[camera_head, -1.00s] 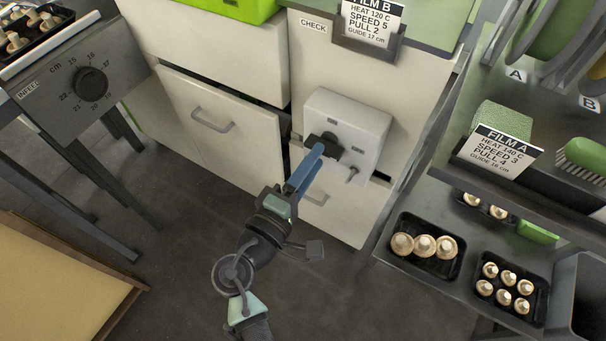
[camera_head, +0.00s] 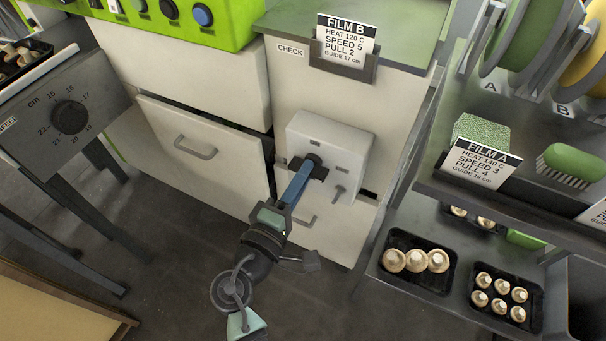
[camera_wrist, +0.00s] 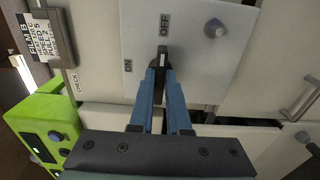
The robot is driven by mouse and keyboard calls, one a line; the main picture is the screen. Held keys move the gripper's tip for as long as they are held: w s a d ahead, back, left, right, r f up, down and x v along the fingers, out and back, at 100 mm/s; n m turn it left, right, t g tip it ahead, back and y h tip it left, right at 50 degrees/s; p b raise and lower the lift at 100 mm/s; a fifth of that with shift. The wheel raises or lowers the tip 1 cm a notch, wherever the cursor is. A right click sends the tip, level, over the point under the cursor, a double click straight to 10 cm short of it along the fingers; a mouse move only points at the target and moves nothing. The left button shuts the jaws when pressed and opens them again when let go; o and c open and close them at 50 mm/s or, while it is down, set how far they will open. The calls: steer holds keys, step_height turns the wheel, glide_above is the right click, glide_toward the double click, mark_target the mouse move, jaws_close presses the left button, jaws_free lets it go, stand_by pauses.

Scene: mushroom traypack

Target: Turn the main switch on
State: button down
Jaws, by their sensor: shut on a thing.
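The main switch is a pale box (camera_head: 345,148) on the front of the cabinet, with a dark rotary knob (camera_head: 314,160). In the wrist view the box (camera_wrist: 205,45) bears an ON label at the left and an OFF label above the knob (camera_wrist: 162,55). The knob's long grip lies up-and-down there, its upper end towards OFF. My gripper (camera_wrist: 162,75) has its blue fingers on either side of this grip and is shut on it. In the head view my gripper (camera_head: 305,172) reaches up to the knob, and the fingers partly hide it.
A small grey peg (camera_head: 338,192) sticks out at the box's lower right. A drawer (camera_head: 205,165) stands slightly open to the left. A shelf rack with trays of mushrooms (camera_head: 418,262) is at the right. The infeed unit (camera_head: 65,85) is at the left.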

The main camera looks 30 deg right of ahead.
steer(key=n+p, duration=0.6)
steer(key=n, duration=0.1)
stand_by(0.4)
